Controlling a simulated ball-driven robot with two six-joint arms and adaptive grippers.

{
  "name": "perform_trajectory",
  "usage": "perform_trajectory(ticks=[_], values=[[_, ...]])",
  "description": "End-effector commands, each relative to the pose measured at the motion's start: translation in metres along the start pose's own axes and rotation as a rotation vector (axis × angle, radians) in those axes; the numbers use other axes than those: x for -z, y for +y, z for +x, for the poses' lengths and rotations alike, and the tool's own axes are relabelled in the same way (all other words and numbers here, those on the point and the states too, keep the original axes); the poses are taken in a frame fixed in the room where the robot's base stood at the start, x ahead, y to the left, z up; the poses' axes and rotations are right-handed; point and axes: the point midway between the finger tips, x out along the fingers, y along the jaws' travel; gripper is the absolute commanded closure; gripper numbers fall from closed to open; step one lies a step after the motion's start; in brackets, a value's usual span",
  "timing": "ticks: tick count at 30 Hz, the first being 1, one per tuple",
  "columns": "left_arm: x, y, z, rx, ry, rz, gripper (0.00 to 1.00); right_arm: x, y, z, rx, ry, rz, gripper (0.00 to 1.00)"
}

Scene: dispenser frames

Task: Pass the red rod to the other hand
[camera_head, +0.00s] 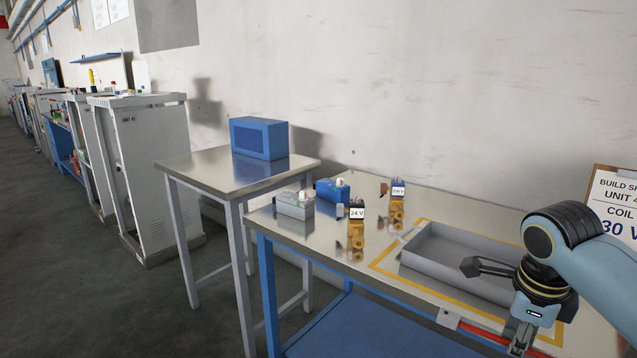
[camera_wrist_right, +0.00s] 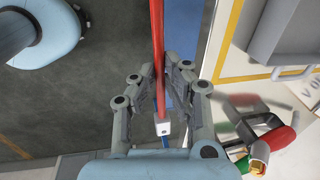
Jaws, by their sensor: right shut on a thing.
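The red rod (camera_head: 484,334) shows at the lower right of the head view, along the front edge of the workbench, with a pale end piece at its left end. In the right wrist view the rod (camera_wrist_right: 158,60) runs from the top edge down between the two fingers, with a white end piece (camera_wrist_right: 163,128) nearest the wrist. My right gripper (camera_head: 497,304) is shut on the rod; its fingers also show in the right wrist view (camera_wrist_right: 160,82). My left gripper is in neither view.
A grey tray (camera_head: 408,258) lies inside a yellow outline on the metal bench. Brass valves with coils (camera_head: 356,238) and small grey (camera_head: 294,206) and blue (camera_head: 326,188) boxes stand left of it. A side table (camera_head: 190,168) holds a blue box (camera_head: 258,139).

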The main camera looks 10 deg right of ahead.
Motion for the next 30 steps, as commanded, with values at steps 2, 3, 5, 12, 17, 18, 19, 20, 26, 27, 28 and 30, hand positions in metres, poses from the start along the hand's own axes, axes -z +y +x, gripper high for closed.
perform_trajectory(ticks=[2,3,5,12,17,18,19,20,26,27,28,30], values=[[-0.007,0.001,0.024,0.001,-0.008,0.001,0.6,0.0,0.005,0.025,-0.002,0.002,0.0,1.0],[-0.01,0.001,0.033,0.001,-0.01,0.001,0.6,0.001,0.007,0.035,-0.003,0.004,-0.001,1.0],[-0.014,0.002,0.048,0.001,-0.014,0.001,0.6,0.001,0.011,0.05,-0.005,0.005,-0.001,1.0],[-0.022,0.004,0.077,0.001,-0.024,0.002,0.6,0.002,0.018,0.082,-0.009,0.01,-0.002,1.0],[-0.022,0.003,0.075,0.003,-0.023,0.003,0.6,0.001,0.017,0.079,-0.008,0.009,-0.002,1.0],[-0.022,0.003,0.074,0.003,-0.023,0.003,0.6,0.0,0.017,0.078,-0.008,0.008,-0.004,1.0],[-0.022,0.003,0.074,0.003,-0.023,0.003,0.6,-0.001,0.017,0.078,-0.008,0.007,-0.008,1.0],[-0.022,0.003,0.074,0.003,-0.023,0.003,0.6,-0.003,0.017,0.077,-0.009,0.005,-0.013,1.0],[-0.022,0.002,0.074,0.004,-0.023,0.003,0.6,-0.042,0.018,0.061,-0.008,-0.022,-0.114,1.0],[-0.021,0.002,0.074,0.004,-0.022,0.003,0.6,-0.053,0.018,0.056,-0.008,-0.028,-0.146,1.0],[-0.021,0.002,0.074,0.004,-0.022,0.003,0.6,-0.062,0.019,0.051,-0.008,-0.033,-0.172,1.0],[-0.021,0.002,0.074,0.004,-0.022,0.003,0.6,-0.084,0.019,0.042,-0.007,-0.046,-0.236,1.0]])
